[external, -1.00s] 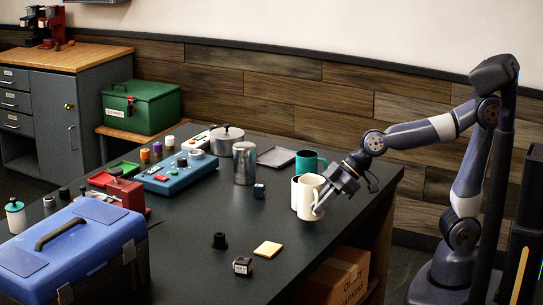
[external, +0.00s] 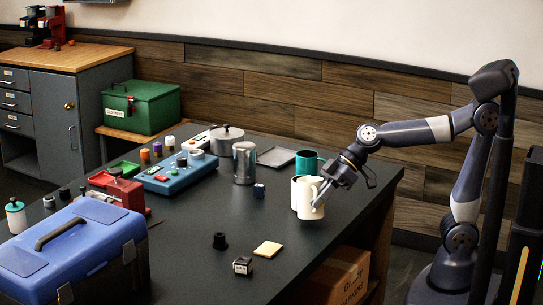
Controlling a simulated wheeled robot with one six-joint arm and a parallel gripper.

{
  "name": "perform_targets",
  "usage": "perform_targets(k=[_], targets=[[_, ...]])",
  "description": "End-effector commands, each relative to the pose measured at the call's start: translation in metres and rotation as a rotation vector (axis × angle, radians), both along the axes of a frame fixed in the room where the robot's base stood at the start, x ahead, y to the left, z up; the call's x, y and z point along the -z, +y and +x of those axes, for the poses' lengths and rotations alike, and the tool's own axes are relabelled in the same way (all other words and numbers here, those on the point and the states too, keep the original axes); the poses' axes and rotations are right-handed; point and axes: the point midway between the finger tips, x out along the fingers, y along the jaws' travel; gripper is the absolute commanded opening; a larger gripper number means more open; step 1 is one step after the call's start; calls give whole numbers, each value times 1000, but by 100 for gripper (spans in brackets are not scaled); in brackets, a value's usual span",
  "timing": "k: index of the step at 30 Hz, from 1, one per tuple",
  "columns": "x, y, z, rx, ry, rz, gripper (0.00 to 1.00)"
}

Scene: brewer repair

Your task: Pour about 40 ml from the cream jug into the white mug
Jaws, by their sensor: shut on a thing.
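The cream jug (external: 308,203) is near the right edge of the dark table, with my gripper (external: 322,186) shut on it at its right side. It looks nearly upright; any slight tilt is hard to tell. The white mug (external: 294,194) stands right behind and to the left of the jug, which hides most of it. I cannot tell whether the two touch. The contents of both, and any stream between them, cannot be seen.
A teal mug (external: 308,161) stands just behind. A metal canister (external: 244,164) and a small dark blue block (external: 259,190) are to the left. The table between is clear.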

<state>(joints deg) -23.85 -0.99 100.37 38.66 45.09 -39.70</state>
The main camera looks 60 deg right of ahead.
Motion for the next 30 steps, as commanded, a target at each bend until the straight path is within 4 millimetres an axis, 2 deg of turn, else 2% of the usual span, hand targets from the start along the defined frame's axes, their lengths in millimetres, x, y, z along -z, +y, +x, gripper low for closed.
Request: perform_targets(k=[6, 9, 13, 15, 27, 30], targets=[[-30, -13, 11, 6, 89, 115, 0], [-56, -19, 16, 6, 132, 171, 0], [-78, -26, 21, 5, 186, 239, 0], [-75, -31, 25, 5, 218, 272, 0], [-104, -50, 40, 2, 379, 477, 0], [-99, -53, 42, 4, 422, 528, 0]])
